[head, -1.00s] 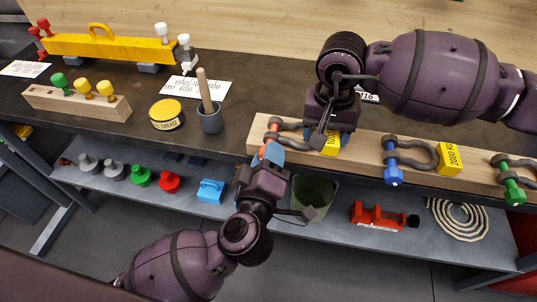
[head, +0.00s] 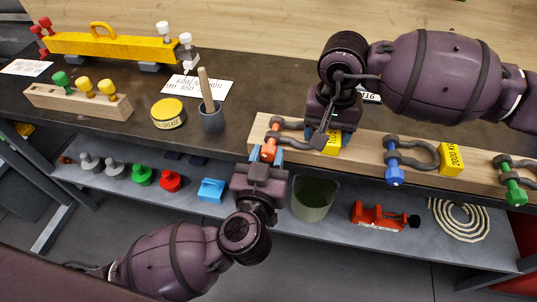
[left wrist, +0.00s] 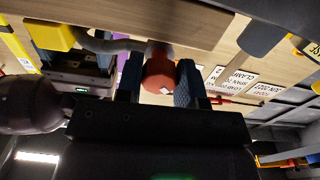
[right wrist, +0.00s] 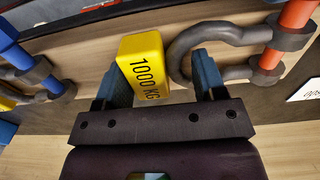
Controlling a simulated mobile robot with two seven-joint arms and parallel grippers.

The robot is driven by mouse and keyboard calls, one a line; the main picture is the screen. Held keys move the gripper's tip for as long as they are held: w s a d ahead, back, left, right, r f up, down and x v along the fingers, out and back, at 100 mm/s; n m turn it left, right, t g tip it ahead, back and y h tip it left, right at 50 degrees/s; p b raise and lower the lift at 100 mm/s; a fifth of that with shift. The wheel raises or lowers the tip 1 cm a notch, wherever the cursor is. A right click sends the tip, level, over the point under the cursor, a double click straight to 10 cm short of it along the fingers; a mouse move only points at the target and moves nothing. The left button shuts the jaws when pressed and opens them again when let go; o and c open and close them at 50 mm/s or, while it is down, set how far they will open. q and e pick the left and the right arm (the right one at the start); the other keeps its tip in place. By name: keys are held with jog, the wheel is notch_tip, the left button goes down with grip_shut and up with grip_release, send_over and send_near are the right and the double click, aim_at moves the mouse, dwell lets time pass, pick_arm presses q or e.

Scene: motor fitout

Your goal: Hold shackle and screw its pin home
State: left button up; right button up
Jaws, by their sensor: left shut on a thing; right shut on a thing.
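The shackle with the orange pin (head: 268,150) and grey bow (head: 290,125) lies at the left end of the wooden rail. Its yellow 1000 KG block (right wrist: 144,68) shows between the right fingers. My left gripper (head: 266,160) comes from the front and is shut on the orange pin head, which shows between its blue fingertips in the left wrist view (left wrist: 158,72). My right gripper (head: 333,137) is shut from above on the shackle's yellow-block end; the grey bow (right wrist: 205,40) runs to its right finger. How deep the pin sits is unclear.
Shackles with a blue pin (head: 392,165) and a green pin (head: 511,185) lie farther right on the rail (head: 370,160). A mug with a stick (head: 211,118) and a grease tin (head: 168,114) stand left. A green bucket (head: 313,198) is on the lower shelf.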

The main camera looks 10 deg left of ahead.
pick_arm(q)
jog(key=m, duration=0.4)
jog(key=shift+m, duration=0.4)
pick_arm(e)
jog(key=shift+w+d+r, duration=0.1)
jog(key=shift+w, duration=0.15)
pick_arm(q)
jog(key=shift+a+m, duration=0.15)
jog(key=shift+m, duration=2.05)
jog(key=o, duration=0.7)
jog(key=shift+o, duration=1.1)
jog(key=shift+r, duration=0.1)
pick_arm(e)
jog(key=shift+s, duration=0.15)
pick_arm(q)
jog(key=shift+s, duration=0.1)
jog(key=s, duration=1.1)
jog(key=shift+s, duration=0.4)
pick_arm(e)
jog(key=shift+s, duration=0.1)
